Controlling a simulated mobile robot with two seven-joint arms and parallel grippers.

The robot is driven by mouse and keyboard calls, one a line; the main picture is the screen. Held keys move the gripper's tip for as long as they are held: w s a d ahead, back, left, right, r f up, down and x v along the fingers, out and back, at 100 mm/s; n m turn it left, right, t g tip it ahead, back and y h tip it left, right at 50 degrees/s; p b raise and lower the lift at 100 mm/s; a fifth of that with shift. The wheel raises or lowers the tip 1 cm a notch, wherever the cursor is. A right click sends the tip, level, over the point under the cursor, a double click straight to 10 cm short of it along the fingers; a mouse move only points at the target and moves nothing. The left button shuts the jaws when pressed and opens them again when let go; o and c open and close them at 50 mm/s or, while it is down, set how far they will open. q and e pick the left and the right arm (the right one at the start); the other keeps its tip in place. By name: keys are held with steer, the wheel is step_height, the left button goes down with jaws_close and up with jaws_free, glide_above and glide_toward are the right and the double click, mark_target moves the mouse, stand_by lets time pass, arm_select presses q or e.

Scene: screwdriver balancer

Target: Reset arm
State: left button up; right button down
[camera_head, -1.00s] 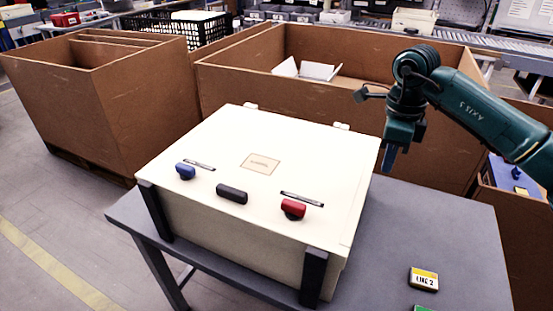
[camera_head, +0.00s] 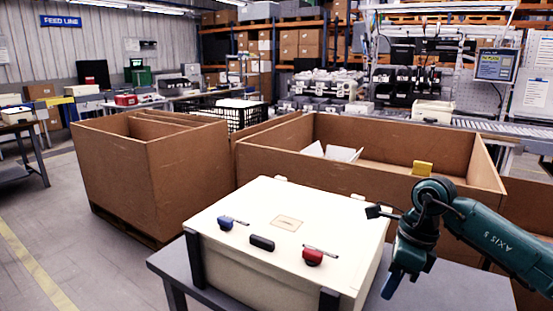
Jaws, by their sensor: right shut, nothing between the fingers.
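My right gripper (camera_head: 392,285) hangs from the teal right arm, which comes in from the right. Its fingers are shut and empty, pointing down over the table just right of the cream case. The cream case (camera_head: 240,210) sits closed on the grey table (camera_head: 455,288), with a blue latch (camera_head: 226,223), a black handle (camera_head: 262,243) and a red latch (camera_head: 313,257) on its top. My left gripper is not in view.
Large brown bins stand behind the table, one at the left (camera_head: 150,170) and one behind the case (camera_head: 270,150). The right bin holds white pieces (camera_head: 335,152) and a yellow block (camera_head: 422,168). Open floor lies at the left.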

steer(key=s+a+f+g+y, duration=0.1)
steer(key=a+f+y, duration=0.1)
steer(key=a, duration=0.3)
steer(key=s+a+f+g+y, duration=0.1)
steer(key=s+a+y, duration=0.1)
steer(key=a, duration=0.2)
steer(key=s+a+r+m+t+y+p, duration=0.1)
steer(key=s+a+r+m+t+y, duration=0.2)
steer(key=a+m+y, duration=0.35)
steer(key=s+a+r+m+t+y+p, duration=0.1)
steer(key=s+a+r+m+t+y, duration=0.2)
steer(key=a+m+y, duration=0.4)
steer(key=s+d+f+m+t+h+p, duration=0.1)
steer(key=d+f+m+t+h, duration=0.6)
steer(key=m, duration=0.7)
steer(key=s+d+f+m+t+h+p, duration=0.1)
steer(key=d+f+m+t+h, duration=0.3)
steer(key=d+f+m+h, duration=0.7)
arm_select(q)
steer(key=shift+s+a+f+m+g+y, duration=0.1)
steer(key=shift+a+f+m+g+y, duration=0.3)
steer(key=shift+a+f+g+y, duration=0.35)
arm_select(e)
steer(key=s+a+f+m+g+y, duration=0.1)
steer(key=s+a+f+m+g, duration=0.1)
steer(key=s+f+m+g, duration=0.2)
steer(key=s+f+m, duration=0.1)
steer(key=s+m, duration=0.2)
steer(key=s, duration=0.1)
steer(key=shift+a, duration=0.3)
